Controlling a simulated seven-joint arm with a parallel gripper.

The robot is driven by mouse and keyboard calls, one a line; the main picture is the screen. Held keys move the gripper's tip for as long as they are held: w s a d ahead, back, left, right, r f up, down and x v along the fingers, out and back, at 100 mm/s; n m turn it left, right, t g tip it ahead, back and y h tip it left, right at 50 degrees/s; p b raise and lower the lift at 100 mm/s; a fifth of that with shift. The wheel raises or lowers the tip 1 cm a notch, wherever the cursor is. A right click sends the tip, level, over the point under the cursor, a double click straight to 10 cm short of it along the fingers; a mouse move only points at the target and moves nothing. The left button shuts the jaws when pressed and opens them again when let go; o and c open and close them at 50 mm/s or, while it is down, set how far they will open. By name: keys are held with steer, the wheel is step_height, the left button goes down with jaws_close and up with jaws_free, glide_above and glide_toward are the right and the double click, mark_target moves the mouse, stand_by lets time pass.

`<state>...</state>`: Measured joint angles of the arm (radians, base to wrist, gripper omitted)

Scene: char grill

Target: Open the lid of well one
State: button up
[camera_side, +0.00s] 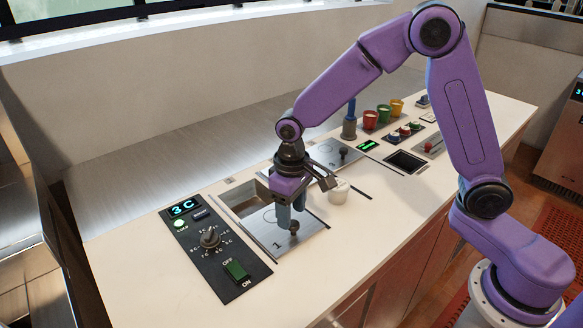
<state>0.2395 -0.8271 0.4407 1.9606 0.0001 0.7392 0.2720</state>
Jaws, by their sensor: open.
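The lid of well one (277,243) is a flat metal plate marked "1" with a dark round knob (294,226). It lies at the front of well one (237,199), and part of the well behind it shows as a recess. My gripper (291,218) points down over the lid, its fingers open at the knob. I cannot tell whether the fingers touch the knob.
A black control panel (214,243) with a dial and green switch is left of well one. A white cup (339,191) stands close right of my gripper. Farther right are coloured cups (383,114), a blue-handled tool (350,120) and a square opening (405,161).

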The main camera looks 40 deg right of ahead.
step_height(320, 180, up, 15)
stand_by(0.4)
steer(key=s+d+f+n, duration=0.2)
steer(key=s+d+n, duration=0.1)
steer(key=s, duration=0.5)
steer(key=s+d+f+n, duration=0.2)
steer(key=s+d+n, duration=0.1)
steer(key=s, duration=0.6)
steer(key=s+d+f+n, duration=0.3)
steer(key=s+d, duration=0.2)
steer(key=s, duration=0.3)
steer(key=shift+s, duration=0.4)
